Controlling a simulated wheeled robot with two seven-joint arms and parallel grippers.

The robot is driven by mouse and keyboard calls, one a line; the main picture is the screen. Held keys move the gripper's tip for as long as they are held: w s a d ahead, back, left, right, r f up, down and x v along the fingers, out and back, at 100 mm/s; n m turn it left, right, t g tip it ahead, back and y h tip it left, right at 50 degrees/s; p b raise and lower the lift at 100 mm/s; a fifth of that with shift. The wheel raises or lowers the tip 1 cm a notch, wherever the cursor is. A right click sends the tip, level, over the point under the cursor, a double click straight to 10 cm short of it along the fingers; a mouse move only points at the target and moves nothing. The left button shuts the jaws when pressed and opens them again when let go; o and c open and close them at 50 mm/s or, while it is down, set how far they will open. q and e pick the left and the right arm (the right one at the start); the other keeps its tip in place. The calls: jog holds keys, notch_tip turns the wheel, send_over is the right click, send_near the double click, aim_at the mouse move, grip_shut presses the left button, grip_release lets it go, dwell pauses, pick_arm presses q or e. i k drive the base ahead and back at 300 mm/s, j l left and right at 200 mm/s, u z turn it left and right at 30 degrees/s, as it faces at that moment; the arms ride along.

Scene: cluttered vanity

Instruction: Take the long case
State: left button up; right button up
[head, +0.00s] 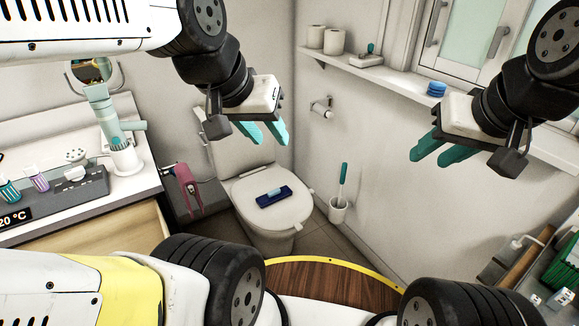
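A long, dark blue case (284,198) lies flat on the closed white toilet lid (248,203), with a small light-blue patch or item at its middle. I cannot tell whether that is part of the case. My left gripper (264,134) is open and empty, with its teal fingers apart, held in the air above the toilet. My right gripper (440,154) is open and empty, raised in front of the right wall and well to the right of the case.
A white counter (75,218) on the left holds cups, a grey box and a teal-and-white device (107,120). A pink item (188,190) stands left of the toilet. A toilet brush (340,200) stands to its right. A wall shelf (385,80) holds paper rolls.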

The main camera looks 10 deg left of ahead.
aim_at(276, 194)
jog(key=i+u, duration=0.25)
jog(key=i, duration=0.15)
jog(key=i+l+u, duration=0.25)
jog(key=i+u, duration=0.2)
jog(key=u, duration=0.25)
jog(key=i+u, duration=0.25)
jog(key=u, duration=0.2)
